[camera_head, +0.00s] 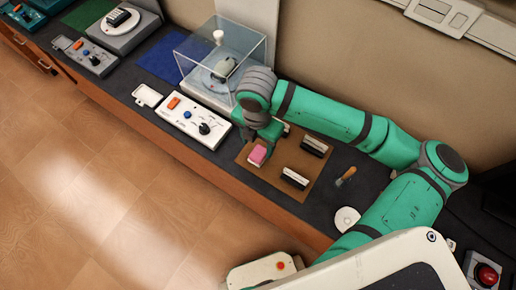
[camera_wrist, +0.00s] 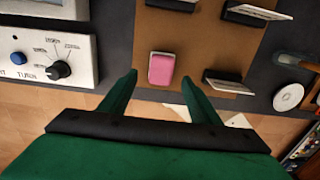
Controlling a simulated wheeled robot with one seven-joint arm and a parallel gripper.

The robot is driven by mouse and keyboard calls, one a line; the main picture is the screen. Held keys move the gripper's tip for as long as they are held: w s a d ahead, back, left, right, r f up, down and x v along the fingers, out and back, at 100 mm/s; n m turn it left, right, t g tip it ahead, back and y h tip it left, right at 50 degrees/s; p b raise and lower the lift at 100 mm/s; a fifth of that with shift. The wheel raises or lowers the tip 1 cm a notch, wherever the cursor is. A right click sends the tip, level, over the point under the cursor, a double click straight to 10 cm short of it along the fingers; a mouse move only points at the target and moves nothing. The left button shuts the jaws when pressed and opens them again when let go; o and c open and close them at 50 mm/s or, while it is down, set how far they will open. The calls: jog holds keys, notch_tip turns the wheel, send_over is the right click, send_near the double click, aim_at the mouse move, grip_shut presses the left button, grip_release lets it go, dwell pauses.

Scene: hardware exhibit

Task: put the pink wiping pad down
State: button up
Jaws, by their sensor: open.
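The pink wiping pad (camera_head: 257,155) lies on the brown mat (camera_head: 270,178) near the counter's front edge.
Several dark holders with pale cards, one of them a front holder (camera_head: 295,178), stand on the mat right of the pad. A white control panel (camera_head: 195,122) with knobs is to the left. A clear display case (camera_head: 222,60) stands behind. A white disc (camera_head: 346,219) lies right.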

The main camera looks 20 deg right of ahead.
aim_at(258, 152)
jog(key=shift+r, duration=2.75)
